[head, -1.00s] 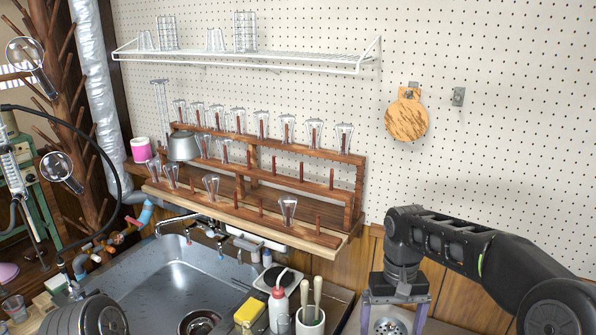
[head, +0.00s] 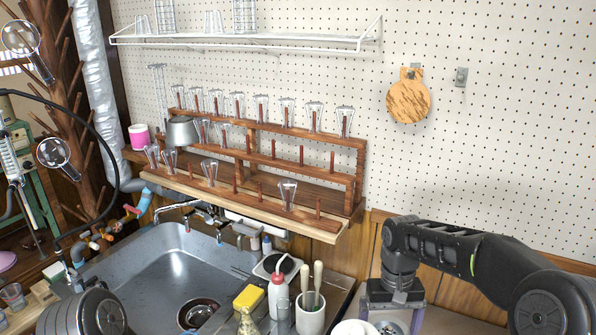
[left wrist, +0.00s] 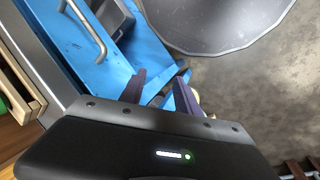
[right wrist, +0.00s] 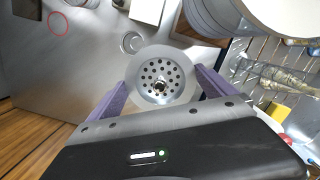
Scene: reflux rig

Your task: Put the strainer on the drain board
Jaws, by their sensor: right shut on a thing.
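The strainer (right wrist: 160,78) is a round metal disc with several holes and a centre knob. My right gripper (right wrist: 160,88) is shut on it, with a purple finger at each side of its rim. In the head view the right gripper (head: 392,305) points down at the bottom edge, and the strainer (head: 389,327) shows partly between its fingers. A bare steel surface with a red ring mark (right wrist: 59,23), seemingly the drain board, lies below in the right wrist view. My left gripper (left wrist: 157,90) is open and empty above a blue surface.
A steel sink (head: 150,270) lies left of the right gripper. A wooden peg rack (head: 235,205) with glassware stands behind.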

